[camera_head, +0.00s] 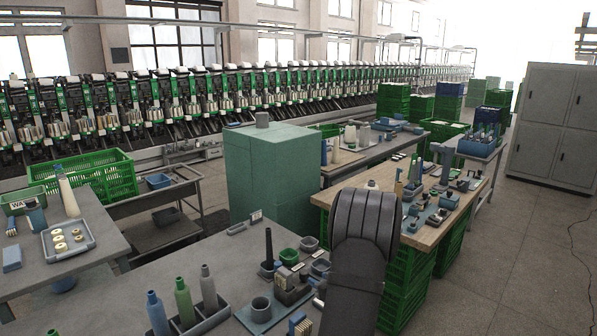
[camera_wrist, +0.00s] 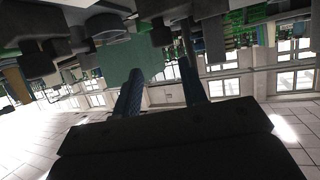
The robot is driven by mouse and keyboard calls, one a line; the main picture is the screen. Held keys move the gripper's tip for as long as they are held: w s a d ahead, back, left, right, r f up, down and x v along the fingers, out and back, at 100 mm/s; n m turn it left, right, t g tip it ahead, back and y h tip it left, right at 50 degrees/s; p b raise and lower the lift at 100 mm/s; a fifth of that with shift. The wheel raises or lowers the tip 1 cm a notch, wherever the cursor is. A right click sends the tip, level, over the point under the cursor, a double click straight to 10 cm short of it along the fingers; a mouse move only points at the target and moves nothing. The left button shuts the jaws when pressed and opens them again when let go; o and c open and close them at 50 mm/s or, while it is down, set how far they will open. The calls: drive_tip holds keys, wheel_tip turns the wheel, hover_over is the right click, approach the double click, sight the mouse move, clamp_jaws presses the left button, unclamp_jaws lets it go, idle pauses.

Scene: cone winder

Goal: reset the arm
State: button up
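My gripper (camera_wrist: 160,68) shows in the wrist view as two dark blue fingers standing apart. Nothing is between the fingers; the green cabinet (camera_wrist: 130,60) shows behind the gap. The wrist view is upside down, with the tabletop and its items along the top. In the head view my dark arm rises from the bottom edge over the right part of the near table (camera_head: 150,290). My gripper cannot be made out there.
A wooden-topped table (camera_head: 455,205) with small parts is behind on the right. The green cabinet (camera_head: 265,170) stands beyond the near table.

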sight(307, 273)
drive_tip(key=x, duration=1)
drive_tip(key=shift+w+a+f, duration=0.15)
drive_tip(key=shift+f, duration=0.05)
drive_tip(key=shift+o, duration=0.4)
idle(0.5)
